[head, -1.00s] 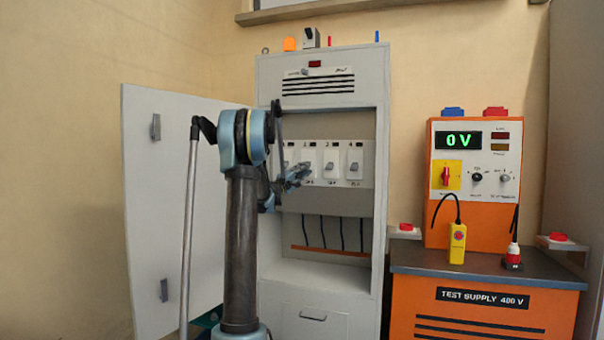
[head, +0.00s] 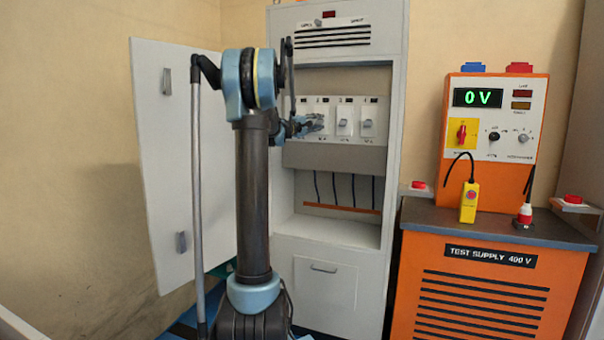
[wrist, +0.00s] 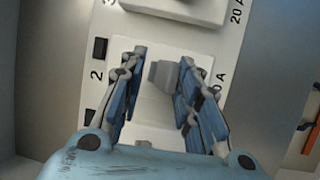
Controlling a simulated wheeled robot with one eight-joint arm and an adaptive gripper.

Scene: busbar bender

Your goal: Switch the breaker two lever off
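The breaker two unit, marked "2", is on the white breaker panel (wrist: 120,45) in the wrist view. Its grey lever (wrist: 164,75) stands out between the fingers of my gripper (wrist: 163,62). The fingers are apart, one on each side of the lever. The right finger is close to the lever, and I cannot tell if it touches; a gap shows on the left. In the head view my gripper (head: 308,125) is in front of the left part of the breaker row and partly hides the first two breakers.
Two more breakers, three (head: 344,120) and four (head: 368,121), are to the right. The cabinet door (head: 185,170) stands open at the left. The orange test supply (head: 480,290) at the right reads 0 V. Wires hang in the bay below the breakers.

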